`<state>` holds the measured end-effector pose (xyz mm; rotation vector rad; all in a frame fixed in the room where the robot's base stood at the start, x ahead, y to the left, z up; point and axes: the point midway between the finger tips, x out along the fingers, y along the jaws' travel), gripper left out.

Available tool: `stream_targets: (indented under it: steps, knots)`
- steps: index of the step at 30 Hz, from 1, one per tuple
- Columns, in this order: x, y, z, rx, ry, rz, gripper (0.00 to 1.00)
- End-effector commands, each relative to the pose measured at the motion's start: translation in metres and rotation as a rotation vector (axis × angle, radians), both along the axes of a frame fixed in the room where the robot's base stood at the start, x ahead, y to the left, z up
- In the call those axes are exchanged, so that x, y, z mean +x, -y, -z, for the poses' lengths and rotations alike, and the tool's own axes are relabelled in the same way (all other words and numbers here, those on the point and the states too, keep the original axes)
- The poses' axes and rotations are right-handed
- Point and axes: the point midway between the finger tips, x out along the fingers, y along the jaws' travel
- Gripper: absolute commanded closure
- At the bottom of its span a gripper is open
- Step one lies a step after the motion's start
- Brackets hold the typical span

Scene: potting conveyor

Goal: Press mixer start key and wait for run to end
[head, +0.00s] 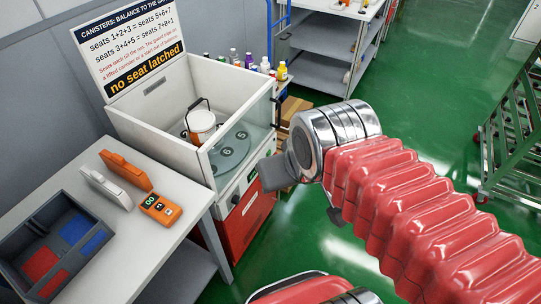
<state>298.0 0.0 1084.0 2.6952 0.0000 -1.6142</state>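The mixer (172,146) is a white open-topped box on a red base. Inside is a grey-green turntable (243,128) with numbered seats; 5 and 6 can be read. A white canister (202,121) with a brown rim and a raised dark handle stands on it. The mixer's front panel (224,203) carries small green and dark controls; I cannot tell which is the start key. My gripper (273,173), dark grey, is close to the right part of this panel and hides some of it. Whether it touches, and whether it is open, I cannot tell.
A sign (127,48) behind the mixer reads "no seat latched". The white bench (146,239) at left holds a divided tray (22,235), orange and white blocks, and an orange meter (160,208). Bottles and a shelf (325,72) stand behind.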

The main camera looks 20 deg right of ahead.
Motion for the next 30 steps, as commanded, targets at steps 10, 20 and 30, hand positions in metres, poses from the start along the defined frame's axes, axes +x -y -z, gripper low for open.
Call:
stream_targets:
  steps: [10,20,30]
  knots:
    - [0.0,0.0,0.0,0.0,0.0,0.0,0.87]
    - [0.0,0.0,0.0,0.0,0.0,0.0,1.0]
    - [0.0,0.0,0.0,0.0,0.0,0.0,1.0]
